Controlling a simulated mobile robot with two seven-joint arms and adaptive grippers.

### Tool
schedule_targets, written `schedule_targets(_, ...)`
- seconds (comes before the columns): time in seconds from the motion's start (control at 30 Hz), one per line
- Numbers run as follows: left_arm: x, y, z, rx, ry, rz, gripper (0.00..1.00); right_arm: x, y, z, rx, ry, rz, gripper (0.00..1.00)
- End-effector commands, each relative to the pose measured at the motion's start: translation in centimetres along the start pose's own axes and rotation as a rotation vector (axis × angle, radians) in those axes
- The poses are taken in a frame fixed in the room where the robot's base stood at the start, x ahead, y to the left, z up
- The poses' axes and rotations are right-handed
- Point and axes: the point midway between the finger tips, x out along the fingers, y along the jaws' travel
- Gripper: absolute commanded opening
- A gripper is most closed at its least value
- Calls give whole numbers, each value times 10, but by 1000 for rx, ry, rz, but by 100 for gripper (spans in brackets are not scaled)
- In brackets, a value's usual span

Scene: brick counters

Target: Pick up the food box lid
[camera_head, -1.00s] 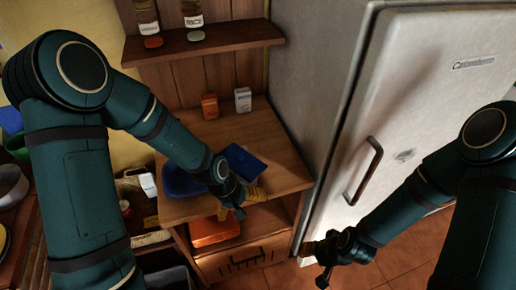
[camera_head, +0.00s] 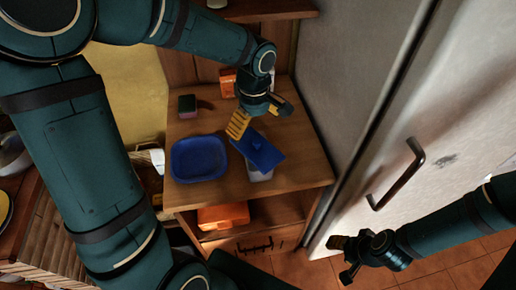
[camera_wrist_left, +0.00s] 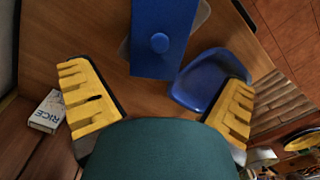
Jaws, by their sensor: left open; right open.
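The blue food box lid (camera_head: 268,154), a flat rectangle with a small round knob, lies on a pale food box (camera_head: 260,176) on the wooden counter. The lid sits turned and overhangs the box. It also shows at the top of the left wrist view (camera_wrist_left: 155,62), with its knob facing the camera. My left gripper (camera_head: 260,117) is open and empty, behind the lid, with its yellow fingers spread wide. In the wrist view the lid lies ahead, between the directions of the two fingers. My right gripper (camera_head: 340,258) is open and empty, low by the fridge.
A blue tray (camera_head: 198,158) stands left of the lid. A small sponge-like block (camera_head: 187,105) and an orange box (camera_head: 228,82) are at the back. A rice box (camera_wrist_left: 47,112) shows in the wrist view. The fridge (camera_head: 370,120) bounds the right side. An orange container (camera_head: 222,215) sits below.

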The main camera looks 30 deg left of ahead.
Motion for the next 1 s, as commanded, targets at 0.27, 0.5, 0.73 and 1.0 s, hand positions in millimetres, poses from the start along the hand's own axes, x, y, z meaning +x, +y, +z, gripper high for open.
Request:
schedule_targets(0.27, 29, 0, 0, 1, -1, 0, 100, 6, 2, 0, 0, 2, 0, 47)
schedule_targets(0.5, 49, 0, 1, 2, -2, -2, 100, 11, 4, -1, -1, 5, 0, 47)
schedule_targets(0.73, 80, 0, 1, 1, -1, -1, 100, 18, 7, -2, -1, 9, 0, 47)
schedule_targets(1.0, 81, 1, 2, 2, -1, 1, 93, 18, 7, -2, -1, 9, 0, 47)
